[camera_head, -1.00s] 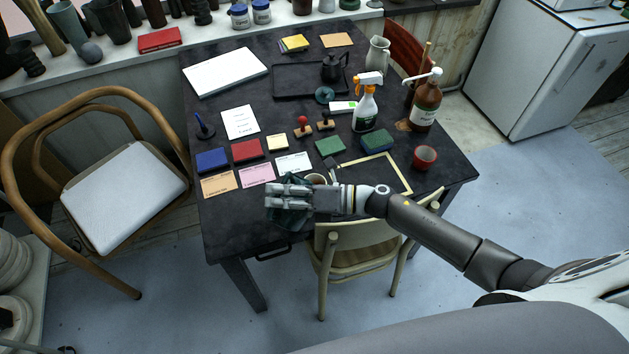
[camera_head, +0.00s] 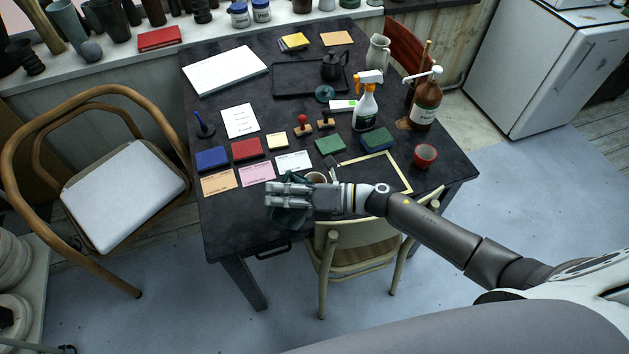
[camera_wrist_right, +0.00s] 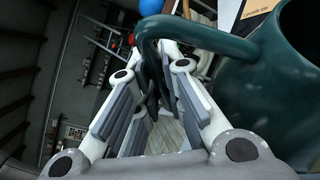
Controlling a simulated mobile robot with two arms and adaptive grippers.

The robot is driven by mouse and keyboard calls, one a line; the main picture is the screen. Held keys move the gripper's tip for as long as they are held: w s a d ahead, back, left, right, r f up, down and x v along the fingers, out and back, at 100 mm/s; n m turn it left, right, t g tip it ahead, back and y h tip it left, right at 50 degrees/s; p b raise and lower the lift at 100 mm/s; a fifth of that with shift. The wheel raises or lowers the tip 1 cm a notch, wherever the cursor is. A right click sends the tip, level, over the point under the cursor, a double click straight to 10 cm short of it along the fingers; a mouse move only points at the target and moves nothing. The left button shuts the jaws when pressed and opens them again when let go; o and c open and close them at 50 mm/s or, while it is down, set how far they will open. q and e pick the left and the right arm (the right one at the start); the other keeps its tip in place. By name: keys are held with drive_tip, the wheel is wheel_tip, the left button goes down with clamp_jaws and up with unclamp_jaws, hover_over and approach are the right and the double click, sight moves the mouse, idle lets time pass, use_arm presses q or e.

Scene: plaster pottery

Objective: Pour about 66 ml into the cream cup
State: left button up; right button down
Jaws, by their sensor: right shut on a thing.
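My right gripper (camera_head: 290,197) is over the front edge of the dark table and is shut on the handle of a dark teal jug. The jug (camera_wrist_right: 235,85) fills the right side of the wrist view, its handle between the fingers and its opening at the upper right. In the head view the fingers hide most of it, so its tilt and contents cannot be told. A small cup with a pale rim and brownish inside (camera_head: 317,177), likely the cream cup, sits just behind the gripper, partly hidden by it. No stream of liquid shows. My left gripper is out of view.
A framed slate (camera_head: 400,176) and a red cup (camera_head: 425,155) are right of the gripper. Colored ink pads and cards, such as the pink card (camera_head: 257,172), lie behind and left. A spray bottle (camera_head: 366,108) stands farther back. A chair (camera_head: 350,245) is below my arm.

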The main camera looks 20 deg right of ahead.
sight(268, 216)
drive_tip(key=shift+a+r, duration=0.1)
idle(0.7)
drive_tip(key=shift+s+a+f+n, duration=0.25)
drive_tip(key=shift+f+n, duration=0.1)
drive_tip(key=shift+n, duration=0.05)
drive_tip(key=s+a+f+n+h+p, duration=0.2)
drive_tip(key=shift+s+a+n, duration=0.2)
drive_tip(key=shift+a+n, duration=0.2)
drive_tip(key=s+a+f+n+t+h+p, duration=0.1)
drive_tip(key=s+a+f+n+h, duration=0.1)
drive_tip(key=f, duration=0.6)
drive_tip(key=shift+s+a+n+h+p, duration=0.35)
drive_tip(key=shift+s+a+n, duration=0.2)
drive_tip(key=shift+a+n, duration=0.5)
